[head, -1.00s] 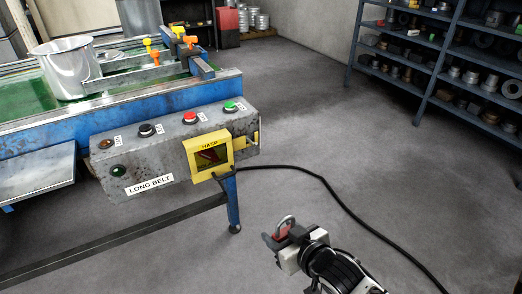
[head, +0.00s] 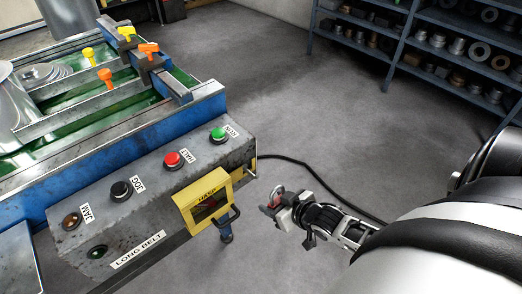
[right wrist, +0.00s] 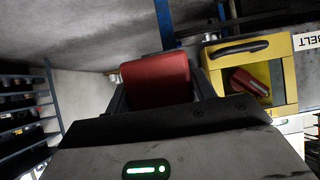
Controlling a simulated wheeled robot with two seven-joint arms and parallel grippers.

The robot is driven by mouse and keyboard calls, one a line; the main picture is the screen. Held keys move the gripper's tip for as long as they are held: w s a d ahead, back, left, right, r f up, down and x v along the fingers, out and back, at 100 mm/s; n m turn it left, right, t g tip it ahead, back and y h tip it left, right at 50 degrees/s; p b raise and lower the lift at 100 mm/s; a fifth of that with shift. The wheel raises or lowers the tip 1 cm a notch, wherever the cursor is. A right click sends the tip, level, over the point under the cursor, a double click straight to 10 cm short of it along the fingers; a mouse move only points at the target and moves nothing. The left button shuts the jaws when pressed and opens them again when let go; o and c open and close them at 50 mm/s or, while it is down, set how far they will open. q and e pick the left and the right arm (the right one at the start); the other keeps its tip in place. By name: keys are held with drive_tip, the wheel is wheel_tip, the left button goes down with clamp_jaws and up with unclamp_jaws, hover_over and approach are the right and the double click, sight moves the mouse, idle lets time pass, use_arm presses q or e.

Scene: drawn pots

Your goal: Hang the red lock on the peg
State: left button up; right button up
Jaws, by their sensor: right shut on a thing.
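The red lock (head: 279,197) is in my right gripper (head: 272,208), its grey shackle pointing up. In the right wrist view the lock (right wrist: 157,82) sits between the two fingers, which are shut on it. The yellow box marked HASP (head: 183,207) is on the front of the grey control panel, left of the gripper and apart from it. I cannot make out a peg clearly. My left gripper is out of view.
The grey control panel (head: 140,215) has several buttons and a LONG BELT label. The conveyor (head: 200,105) with orange and yellow knobs stands behind it. A black cable (head: 300,163) lies on the floor. Shelves (head: 395,65) stand at the back right; floor between is clear.

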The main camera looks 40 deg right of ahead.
drive_tip(key=shift+w, duration=0.2)
drive_tip(key=shift+w+a+b, duration=0.1)
drive_tip(key=shift+w+b, duration=0.25)
drive_tip(key=shift+b, duration=0.15)
drive_tip(key=shift+w+f+b, duration=0.1)
drive_tip(key=shift+w+b, duration=0.35)
drive_tip(key=shift+w, duration=0.3)
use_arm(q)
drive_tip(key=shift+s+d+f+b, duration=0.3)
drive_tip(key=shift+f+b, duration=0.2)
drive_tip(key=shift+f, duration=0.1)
use_arm(e)
drive_tip(key=shift+w+a, duration=0.1)
drive_tip(key=shift+w, duration=0.85)
drive_tip(key=shift+w, duration=0.4)
drive_tip(key=shift+w, duration=0.15)
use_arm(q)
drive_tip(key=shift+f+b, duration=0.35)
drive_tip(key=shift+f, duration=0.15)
use_arm(e)
drive_tip(key=shift+w+a+f, duration=0.1)
drive_tip(key=shift+w, duration=0.75)
drive_tip(key=shift+w+a+f, duration=0.1)
drive_tip(key=shift+w, duration=0.75)
